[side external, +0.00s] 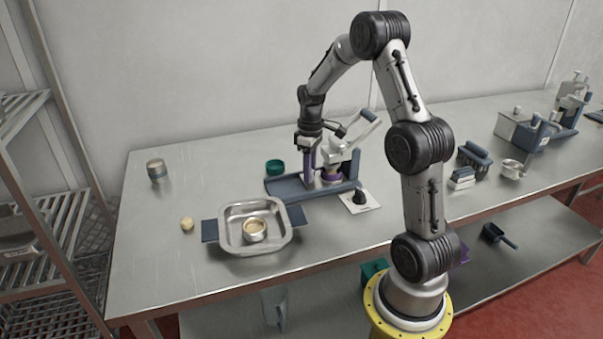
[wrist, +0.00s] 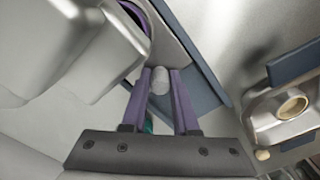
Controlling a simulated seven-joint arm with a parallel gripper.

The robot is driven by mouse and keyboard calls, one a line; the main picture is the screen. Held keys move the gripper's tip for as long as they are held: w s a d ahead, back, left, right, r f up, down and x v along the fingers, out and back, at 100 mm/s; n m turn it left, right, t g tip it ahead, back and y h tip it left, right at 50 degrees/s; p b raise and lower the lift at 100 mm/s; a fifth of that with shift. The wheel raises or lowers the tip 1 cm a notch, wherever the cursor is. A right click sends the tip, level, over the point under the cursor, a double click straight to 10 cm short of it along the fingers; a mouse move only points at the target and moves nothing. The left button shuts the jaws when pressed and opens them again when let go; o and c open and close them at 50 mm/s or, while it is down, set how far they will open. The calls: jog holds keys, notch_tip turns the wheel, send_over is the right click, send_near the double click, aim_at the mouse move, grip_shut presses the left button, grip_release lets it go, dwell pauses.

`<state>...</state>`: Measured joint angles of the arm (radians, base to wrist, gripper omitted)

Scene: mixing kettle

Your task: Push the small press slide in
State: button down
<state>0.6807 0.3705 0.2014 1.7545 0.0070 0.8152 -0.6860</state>
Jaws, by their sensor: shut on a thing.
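The small press (side external: 338,150) stands on a dark blue base (side external: 284,188) near the middle of the table, with a light lever raised on its right. Its metal body (wrist: 55,50) fills the upper left of the wrist view. My gripper (side external: 309,182) points down at the press's left side. In the wrist view its purple fingers (wrist: 160,76) are shut on a short grey cylindrical knob (wrist: 159,84) beside the press. I take this knob to be the slide's handle. How far the slide sits in the press is hidden by the fingers and the body.
A metal tray (side external: 280,240) holding a small cup (side external: 254,230) stands front left of the press. A metal canister (side external: 157,171) stands far left.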

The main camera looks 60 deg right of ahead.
jog(key=shift+s+d+r, duration=0.1)
jog(key=shift+s+d, duration=0.05)
jog(key=shift+d, duration=0.05)
jog(key=c, duration=0.9)
grip_release()
jog(key=shift+o, duration=1.1)
notch_tip(320, 180, up, 14)
